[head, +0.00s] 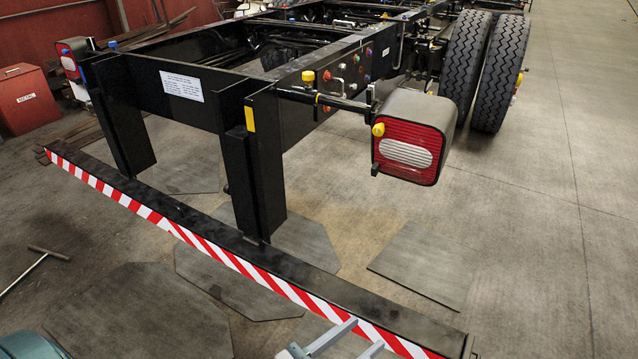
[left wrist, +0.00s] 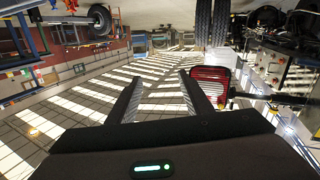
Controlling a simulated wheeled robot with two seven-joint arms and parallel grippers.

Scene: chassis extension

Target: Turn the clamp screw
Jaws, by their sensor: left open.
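A red and white tail lamp (head: 408,150) in a grey housing hangs at the right end of a black bracket tube (head: 340,102). I cannot tell for sure which is the clamp screw. My left gripper (head: 368,333) is low at the bottom edge, in front of the striped bumper and well below the lamp. In the left wrist view its fingers (left wrist: 160,76) are apart and empty, and the lamp (left wrist: 209,84) shows beside the right finger. My right gripper is not visible.
The black bumper beam (head: 200,222) with red and white stripes crosses the foreground. Black chassis posts (head: 265,165) rise behind it. Double tyres (head: 500,72) stand behind the lamp. A red box (head: 28,98) is at far left. The floor right of the lamp is clear.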

